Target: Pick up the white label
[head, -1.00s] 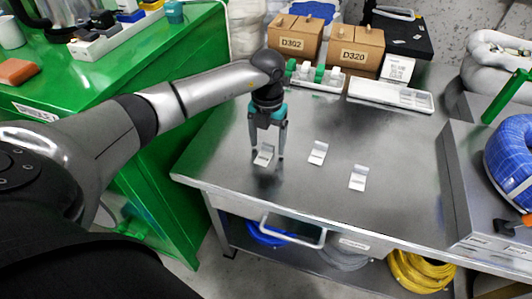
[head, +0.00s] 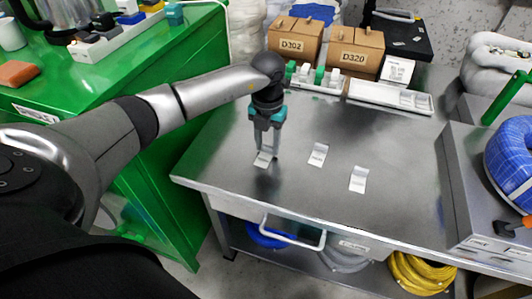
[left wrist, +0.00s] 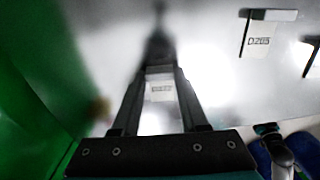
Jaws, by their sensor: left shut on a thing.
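Three white labels lie in a row on the grey metal table (head: 330,215). The leftmost label (head: 263,160) is at the fingertips of my left gripper (head: 267,152), which comes down on it from above and is shut on it. In the left wrist view this label (left wrist: 161,92) shows between the fingers, with print too blurred to read. The middle label (head: 318,154) and the right label (head: 358,179) lie untouched to the right. In the left wrist view a neighbouring label (left wrist: 258,40) reads like D205. My right gripper is not in view.
Cardboard boxes (head: 355,50) marked D302 and D320 and a white tray (head: 390,96) stand at the table's back. A green bench (head: 130,75) is at left. A grey cabinet with a blue coil (head: 510,165) is at right. The table's front is clear.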

